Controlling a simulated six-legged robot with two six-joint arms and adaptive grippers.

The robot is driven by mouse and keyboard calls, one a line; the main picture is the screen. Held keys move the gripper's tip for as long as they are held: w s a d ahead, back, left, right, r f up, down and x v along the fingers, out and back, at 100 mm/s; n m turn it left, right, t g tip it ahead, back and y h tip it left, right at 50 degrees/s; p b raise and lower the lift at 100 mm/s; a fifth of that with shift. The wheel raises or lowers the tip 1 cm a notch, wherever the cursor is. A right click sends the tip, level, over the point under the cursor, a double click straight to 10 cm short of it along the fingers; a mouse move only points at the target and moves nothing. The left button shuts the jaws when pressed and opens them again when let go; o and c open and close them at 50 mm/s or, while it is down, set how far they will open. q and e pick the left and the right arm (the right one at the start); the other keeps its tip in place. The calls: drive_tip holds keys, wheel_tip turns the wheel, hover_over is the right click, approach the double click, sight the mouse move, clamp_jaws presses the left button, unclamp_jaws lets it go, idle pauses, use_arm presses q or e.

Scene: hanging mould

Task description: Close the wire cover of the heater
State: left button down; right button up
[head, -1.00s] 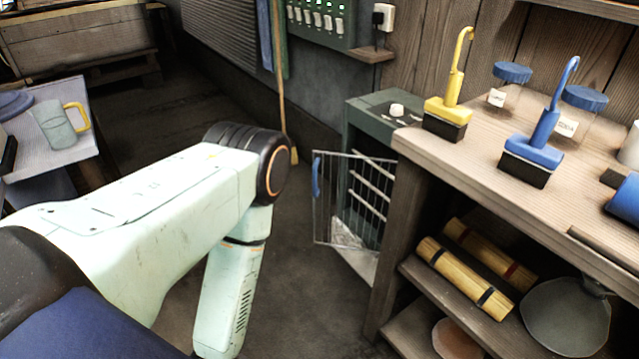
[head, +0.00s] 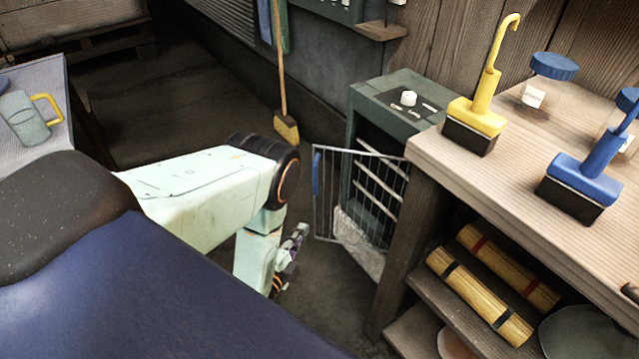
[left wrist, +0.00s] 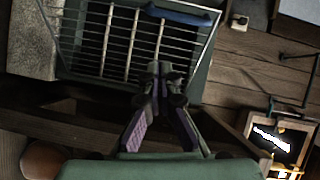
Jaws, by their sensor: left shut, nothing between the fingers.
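The heater (head: 400,92) is a dark green box with a white knob on top, standing on the floor against the workbench. Its wire cover (head: 338,200) stands swung open toward me, with a blue handle (head: 316,172) on its free left edge. My left gripper (head: 296,240) is shut and empty, low to the left of the cover and apart from it. In the left wrist view the wire cover (left wrist: 110,45) is ahead, with the blue handle (left wrist: 180,15) at the top, beyond the closed fingertips (left wrist: 160,70). My right gripper is not in view.
The wooden workbench (head: 445,160) stands at right, bearing a yellow-handled brush (head: 480,115) and a blue-handled brush (head: 590,180). A broom (head: 286,128) leans behind the arm. A table (head: 62,110) with a mug (head: 25,118) is at left. Floor is free between them.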

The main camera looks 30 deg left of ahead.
use_arm(q)
drive_tip(key=w+a+r+m+t+b, duration=0.1)
drive_tip(key=w+a+b, duration=0.3)
drive_tip(key=w, duration=0.8)
drive_tip(key=shift+w+a+r+m, duration=0.25)
drive_tip(key=shift+w+r+m, duration=0.1)
drive_tip(key=shift+m, duration=0.25)
drive_tip(key=shift+w, duration=0.1)
